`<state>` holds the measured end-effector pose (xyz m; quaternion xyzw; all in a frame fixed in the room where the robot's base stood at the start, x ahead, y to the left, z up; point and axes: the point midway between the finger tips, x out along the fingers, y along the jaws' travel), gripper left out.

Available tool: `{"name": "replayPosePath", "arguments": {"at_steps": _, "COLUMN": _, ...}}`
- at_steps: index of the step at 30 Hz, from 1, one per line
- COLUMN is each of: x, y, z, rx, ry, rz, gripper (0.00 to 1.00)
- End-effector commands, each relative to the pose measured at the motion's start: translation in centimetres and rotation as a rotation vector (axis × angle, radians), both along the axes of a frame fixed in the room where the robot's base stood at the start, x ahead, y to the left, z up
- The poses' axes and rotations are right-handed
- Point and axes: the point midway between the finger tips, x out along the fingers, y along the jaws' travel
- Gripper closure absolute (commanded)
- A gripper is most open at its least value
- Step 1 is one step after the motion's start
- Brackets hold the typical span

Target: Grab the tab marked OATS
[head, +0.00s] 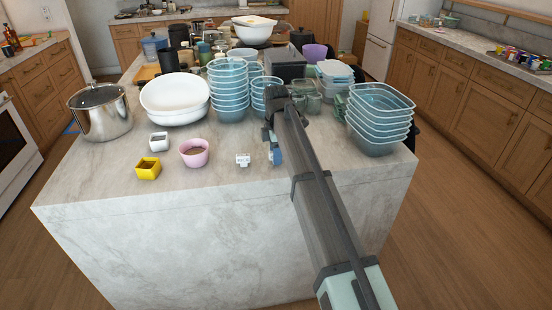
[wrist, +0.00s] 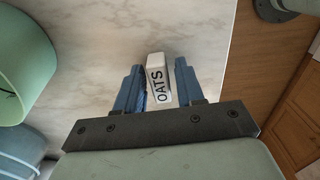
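The white tab marked OATS (wrist: 157,72) shows in the wrist view, with black letters on its face. It lies between the two blue fingers of my gripper (wrist: 160,78). The left finger is close to the tab or against it, and a narrow gap shows at the right finger. My gripper is open around it. In the head view my gripper (head: 275,156) is low over the front of the counter, and I cannot make out the tab between its fingers. A small white block-like piece (head: 243,160) stands just left of it; its marking is too small to read.
A pink cup (head: 194,153), a yellow pot (head: 148,168) and a small white pot (head: 159,141) stand to the left on the counter (head: 110,205). Stacked bowls (head: 229,92) stand behind. More stacked containers (head: 380,120) stand right of my arm. The front edge is close.

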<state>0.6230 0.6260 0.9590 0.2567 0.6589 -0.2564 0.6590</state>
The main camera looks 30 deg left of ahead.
Motion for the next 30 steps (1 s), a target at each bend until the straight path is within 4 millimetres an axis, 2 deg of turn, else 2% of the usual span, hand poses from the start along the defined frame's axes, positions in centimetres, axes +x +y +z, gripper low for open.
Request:
{"name": "replayPosePath", "arguments": {"at_steps": 2, "x": 0.0, "y": 0.0, "z": 0.0, "rx": 0.0, "ry": 0.0, "rz": 0.0, "gripper": 0.7}}
{"name": "replayPosePath", "arguments": {"at_steps": 11, "x": 0.0, "y": 0.0, "z": 0.0, "rx": 0.0, "ry": 0.0, "rz": 0.0, "gripper": 0.99}}
{"name": "replayPosePath", "arguments": {"at_steps": 23, "x": 0.0, "y": 0.0, "z": 0.6, "rx": 0.0, "ry": 0.0, "rz": 0.0, "gripper": 1.0}}
{"name": "replayPosePath", "arguments": {"at_steps": 26, "x": 0.1, "y": 0.1, "z": 1.8, "rx": 0.001, "ry": -0.001, "rz": 0.0, "gripper": 1.0}}
{"name": "replayPosePath", "arguments": {"at_steps": 30, "x": 0.1, "y": 0.1, "z": 4.3, "rx": 0.001, "ry": -0.001, "rz": 0.0, "gripper": 1.0}}
